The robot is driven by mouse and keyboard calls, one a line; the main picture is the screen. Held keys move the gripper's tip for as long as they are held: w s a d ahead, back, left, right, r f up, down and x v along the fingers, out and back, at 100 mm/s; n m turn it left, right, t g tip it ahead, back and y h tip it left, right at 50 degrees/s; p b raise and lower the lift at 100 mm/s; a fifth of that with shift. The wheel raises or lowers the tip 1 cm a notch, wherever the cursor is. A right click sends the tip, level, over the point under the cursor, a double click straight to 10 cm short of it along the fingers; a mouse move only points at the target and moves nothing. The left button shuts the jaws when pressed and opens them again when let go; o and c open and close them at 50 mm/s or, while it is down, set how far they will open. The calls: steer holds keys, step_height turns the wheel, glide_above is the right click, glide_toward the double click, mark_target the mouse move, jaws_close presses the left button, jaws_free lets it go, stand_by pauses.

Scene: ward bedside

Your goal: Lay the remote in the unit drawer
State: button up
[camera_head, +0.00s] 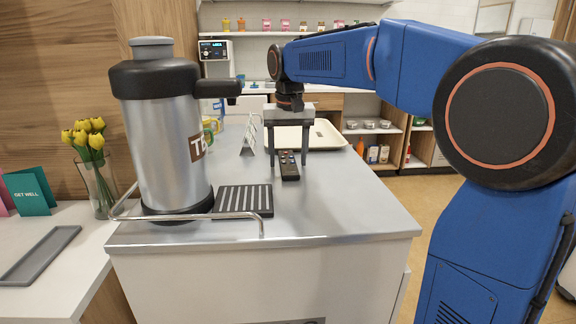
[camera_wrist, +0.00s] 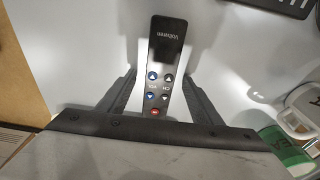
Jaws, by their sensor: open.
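The remote (camera_head: 289,165) is dark and slim and lies flat on the grey top of the white unit (camera_head: 330,205). In the wrist view the remote (camera_wrist: 166,60) shows its buttons face up, its lower end between my fingers. My gripper (camera_head: 287,158) points down over the remote, open. In the wrist view the fingers of my gripper (camera_wrist: 160,78) stand on either side of the remote with a gap at each side. No open drawer is in view; the unit's white front (camera_head: 250,280) is cut off at the bottom of the picture.
A large steel urn (camera_head: 165,150) stands left of the remote, with a black drip grille (camera_head: 245,200) and a metal rail (camera_head: 235,215) near it. The unit top right of the remote is clear.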

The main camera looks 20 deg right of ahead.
steer(key=c, duration=1.3)
steer(key=shift+r, duration=0.1)
